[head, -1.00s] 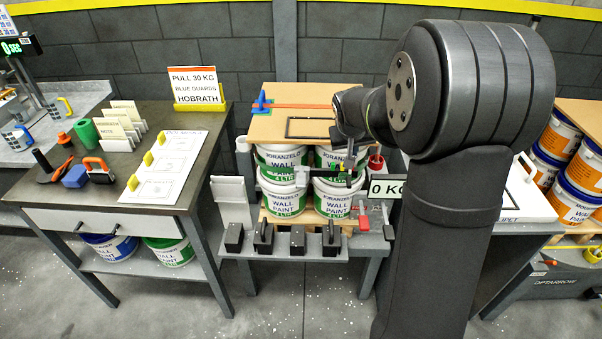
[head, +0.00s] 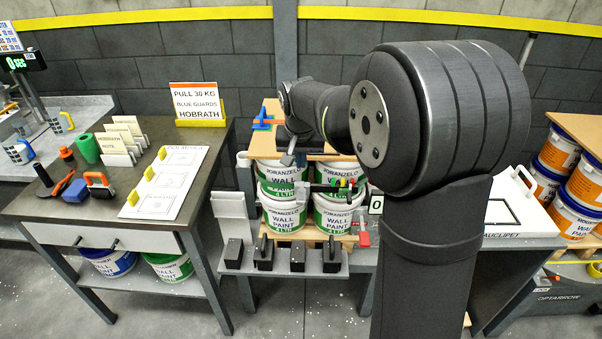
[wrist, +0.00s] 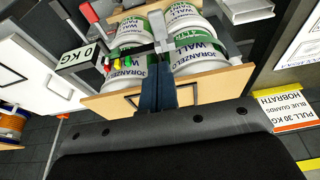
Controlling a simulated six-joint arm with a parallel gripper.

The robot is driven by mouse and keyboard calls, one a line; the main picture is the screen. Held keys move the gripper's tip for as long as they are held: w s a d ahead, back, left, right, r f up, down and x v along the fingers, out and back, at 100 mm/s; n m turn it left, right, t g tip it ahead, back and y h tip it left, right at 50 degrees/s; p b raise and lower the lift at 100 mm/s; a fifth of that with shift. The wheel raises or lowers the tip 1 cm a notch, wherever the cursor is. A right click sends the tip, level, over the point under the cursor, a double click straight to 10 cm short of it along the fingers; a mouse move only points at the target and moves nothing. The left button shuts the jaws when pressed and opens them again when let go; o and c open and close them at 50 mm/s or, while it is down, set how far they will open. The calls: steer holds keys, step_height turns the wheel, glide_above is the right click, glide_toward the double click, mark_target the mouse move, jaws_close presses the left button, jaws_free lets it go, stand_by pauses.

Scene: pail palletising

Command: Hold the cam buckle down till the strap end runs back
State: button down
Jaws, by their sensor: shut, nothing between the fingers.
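My gripper (head: 289,157) is shut and empty, in front of the left upper pail and below the board's front edge. In the wrist view its dark fingers (wrist: 159,92) lie together, with the pails beyond them. A short piece of orange strap (head: 279,122) shows on the board beside a blue guard (head: 263,116); my arm hides the rest. The strap end is not clearly visible.
Stacked wall paint pails (head: 284,216) stand under a tan board (head: 271,108). A red handle (head: 361,233) is to their right. A 0 KG display (wrist: 88,54) stands beside the pails. Several dark blocks (head: 297,259) line the front shelf. A dark bench (head: 120,190) is at left.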

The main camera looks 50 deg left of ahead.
glide_toward(301, 199)
steer(key=f, duration=0.1)
steer(key=w+a+f, duration=0.1)
steer(key=f, duration=0.1)
steer(key=w+a+f, duration=0.1)
steer(key=shift+w+a+f, duration=0.15)
steer(key=shift+w+f, duration=0.05)
steer(key=shift+f, duration=0.95)
steer(key=shift+s+d+f, duration=0.15)
steer(key=shift+s+f, duration=0.05)
steer(key=shift+f, duration=0.35)
steer(key=shift+s+d+f, duration=0.15)
steer(key=shift+f, duration=0.4)
steer(key=shift+r, duration=0.1)
steer(key=v, duration=0.4)
steer(key=shift+r, duration=0.25)
steer(key=s+d+r, duration=0.3)
steer(key=r, duration=0.5)
steer(key=shift+s+d, duration=0.25)
